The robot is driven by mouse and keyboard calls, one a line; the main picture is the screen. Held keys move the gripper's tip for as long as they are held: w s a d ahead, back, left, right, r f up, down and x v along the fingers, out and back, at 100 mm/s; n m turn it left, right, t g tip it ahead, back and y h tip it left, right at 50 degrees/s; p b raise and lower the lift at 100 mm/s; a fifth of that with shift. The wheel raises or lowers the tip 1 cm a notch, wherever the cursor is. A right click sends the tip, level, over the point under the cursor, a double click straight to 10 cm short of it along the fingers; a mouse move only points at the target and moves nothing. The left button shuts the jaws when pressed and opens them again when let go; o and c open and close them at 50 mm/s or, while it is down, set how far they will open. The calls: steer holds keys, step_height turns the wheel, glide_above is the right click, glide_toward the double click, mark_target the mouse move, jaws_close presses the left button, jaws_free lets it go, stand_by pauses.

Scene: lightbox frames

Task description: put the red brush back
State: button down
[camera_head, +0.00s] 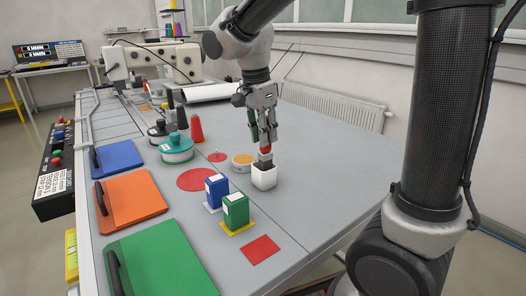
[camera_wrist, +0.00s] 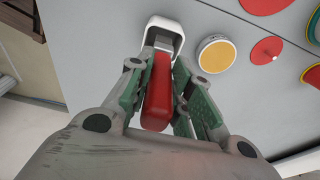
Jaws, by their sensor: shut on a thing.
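The red brush (camera_wrist: 158,92) is between the fingers of my gripper (camera_wrist: 157,75), which is shut on it. In the head view, my gripper (camera_head: 265,140) points down, and the red of the brush (camera_head: 266,150) shows just below the fingertips. The brush's dark lower end (camera_head: 264,162) is at the mouth of a small white cup (camera_head: 264,180) on the grey table. The white cup (camera_wrist: 163,25) also shows beyond the brush in the wrist view. I cannot tell how deep the brush sits in the cup.
A yellow-topped round tin (camera_head: 243,160) and a red disc (camera_head: 196,180) lie left of the cup. Blue (camera_head: 216,190) and green (camera_head: 236,211) boxes stand in front of it. A red cone (camera_head: 196,130) and teal round container (camera_head: 177,148) stand farther left. Table right of the cup is clear.

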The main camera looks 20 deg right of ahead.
steer(key=shift+f, duration=2)
steer(key=shift+f, duration=0.1)
steer(key=c, duration=1.3)
jaws_free()
step_height(320, 180, up, 12)
steer(key=a, duration=0.2)
steer(key=s+d+f+n+t+y, duration=0.1)
steer(key=s+d+f+n+t, duration=0.1)
steer(key=s+d+n, duration=0.5)
steer(key=s+d+f+n+t, duration=0.1)
steer(key=s+d+f+n, duration=0.2)
steer(key=s+d+n, duration=0.4)
steer(key=s+d, duration=0.3)
steer(key=s, duration=0.2)
steer(key=shift+f+t+y, duration=0.25)
steer(key=shift+t+y, duration=0.15)
